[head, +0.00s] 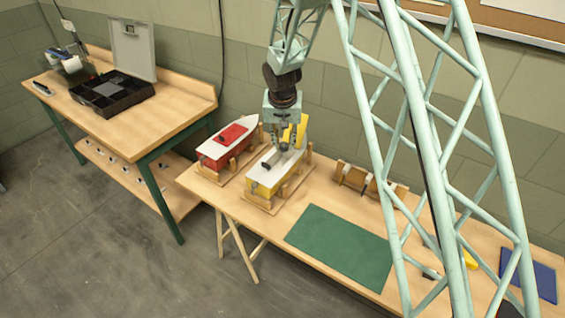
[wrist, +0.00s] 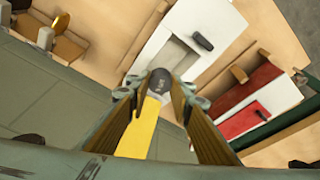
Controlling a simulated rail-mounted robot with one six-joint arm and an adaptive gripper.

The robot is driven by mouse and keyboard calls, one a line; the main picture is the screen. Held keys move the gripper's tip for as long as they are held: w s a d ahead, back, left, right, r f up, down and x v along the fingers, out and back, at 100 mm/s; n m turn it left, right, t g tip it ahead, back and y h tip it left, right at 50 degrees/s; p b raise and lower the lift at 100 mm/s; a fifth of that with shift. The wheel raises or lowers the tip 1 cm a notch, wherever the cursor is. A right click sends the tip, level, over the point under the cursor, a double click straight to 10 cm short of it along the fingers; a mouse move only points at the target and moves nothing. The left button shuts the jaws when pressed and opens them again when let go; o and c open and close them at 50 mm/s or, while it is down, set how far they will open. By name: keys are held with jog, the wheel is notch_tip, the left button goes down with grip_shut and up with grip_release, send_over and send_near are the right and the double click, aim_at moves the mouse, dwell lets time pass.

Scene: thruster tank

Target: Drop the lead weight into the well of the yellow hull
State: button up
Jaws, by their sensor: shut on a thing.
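The yellow hull (head: 260,186) sits in a wooden cradle on the bench, with a white deck and a yellow raised block (head: 301,130) at its far end. My gripper (head: 283,146) is over this deck, pointing down. In the wrist view my gripper (wrist: 160,88) is shut on the lead weight (wrist: 160,79), a small dark cylinder between the fingertips. The grey recessed well (wrist: 180,55) shows in the white deck just beyond the weight, partly hidden by it. The yellow block (wrist: 140,132) shows between the fingers. I cannot tell the weight's exact height over the deck.
A small black piece (wrist: 201,40) stands on the deck past the well. A red hull (head: 220,150) sits in a cradle to the left. A green mat (head: 340,245) and an empty wooden cradle (head: 356,178) lie to the right. A side table holds a black organiser (head: 112,92).

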jog(key=shift+f, duration=0.3)
jog(key=o, duration=1)
jog(key=shift+o, duration=0.2)
jog(key=shift+r, duration=0.15)
jog(key=v, duration=1.1)
jog(key=shift+r, duration=0.35)
jog(key=shift+s, duration=0.1)
